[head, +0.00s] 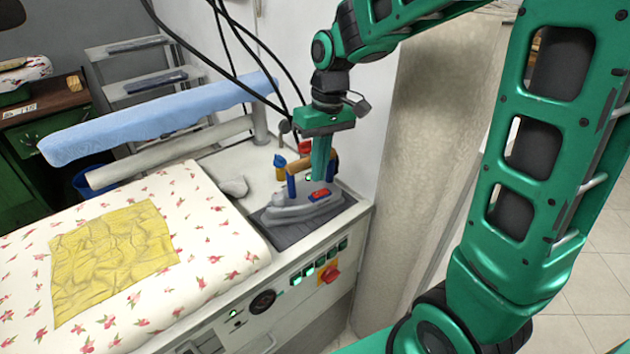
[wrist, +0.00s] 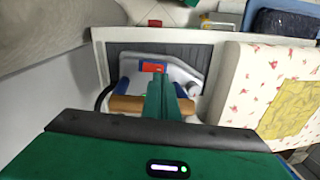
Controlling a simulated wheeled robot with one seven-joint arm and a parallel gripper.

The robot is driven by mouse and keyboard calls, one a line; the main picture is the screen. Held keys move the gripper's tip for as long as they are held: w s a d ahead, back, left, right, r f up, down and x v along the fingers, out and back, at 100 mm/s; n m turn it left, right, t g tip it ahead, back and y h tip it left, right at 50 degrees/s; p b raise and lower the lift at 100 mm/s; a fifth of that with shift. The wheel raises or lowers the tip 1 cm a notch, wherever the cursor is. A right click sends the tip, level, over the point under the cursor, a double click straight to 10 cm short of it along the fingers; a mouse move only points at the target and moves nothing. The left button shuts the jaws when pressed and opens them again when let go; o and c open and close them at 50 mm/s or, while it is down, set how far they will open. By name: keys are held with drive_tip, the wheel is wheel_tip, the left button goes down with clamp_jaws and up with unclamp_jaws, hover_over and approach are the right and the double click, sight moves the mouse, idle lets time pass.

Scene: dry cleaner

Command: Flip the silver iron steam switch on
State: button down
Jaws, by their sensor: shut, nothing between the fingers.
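The silver iron (head: 302,204) rests on a dark grey pad at the right end of the ironing station. It has a brown handle with blue posts and a red switch (head: 320,194) in a blue surround on its body. My gripper (head: 319,178) is shut and empty, pointing down, with its fingertips just above or at the iron beside the handle and close to the red switch. In the wrist view the silver iron (wrist: 189,72) lies under the fingers, and the red switch (wrist: 153,67) shows just beyond the fingertips. I cannot tell whether they touch it.
The padded floral board (head: 215,238) with a yellow cloth (head: 115,258) lies to the left. A blue sleeve board (head: 160,120) stands behind it. Black cables hang near my wrist. A red knob (head: 330,274) and several lit green switches are on the station's front panel.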

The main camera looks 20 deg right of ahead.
sight(320, 192)
drive_tip(key=shift+a+f, duration=0.2)
drive_tip(key=shift+f, duration=1.7)
drive_tip(key=shift+s+a+f, duration=0.1)
drive_tip(key=shift+f, duration=0.05)
drive_tip(key=shift+w+d, duration=0.2)
drive_tip(key=shift+d, duration=0.65)
wheel_tip(320, 192, up, 14)
drive_tip(key=d, duration=0.1)
drive_tip(key=shift+w+d, duration=0.25)
drive_tip(key=shift+d, duration=0.05)
drive_tip(key=shift+s, duration=0.1)
